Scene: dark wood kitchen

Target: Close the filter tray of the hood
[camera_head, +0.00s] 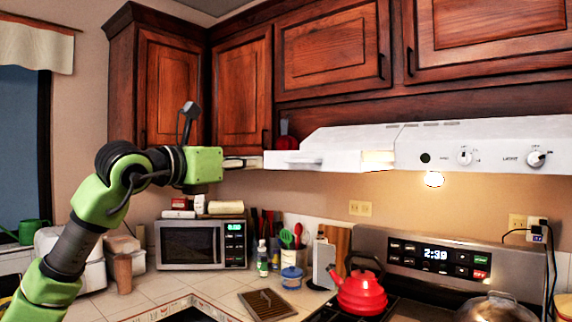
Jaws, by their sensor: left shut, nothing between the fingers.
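The white range hood (470,148) hangs under the wall cabinets, with knobs on its front and a lit lamp below. A white tray-like part (292,159) sticks out at the hood's left end, and a warm-lit gap shows along the hood front to its right. My left arm comes in from the left. My left gripper (252,162) is shut and empty, with its fingertips right at the left end of that part. I cannot tell whether they touch it. My right gripper is not in view.
Dark wood cabinets (331,50) hang just above the gripper and hood. A microwave (201,244) with small items on top stands below the arm. A red kettle (361,291) and a pot (496,307) are on the stove.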

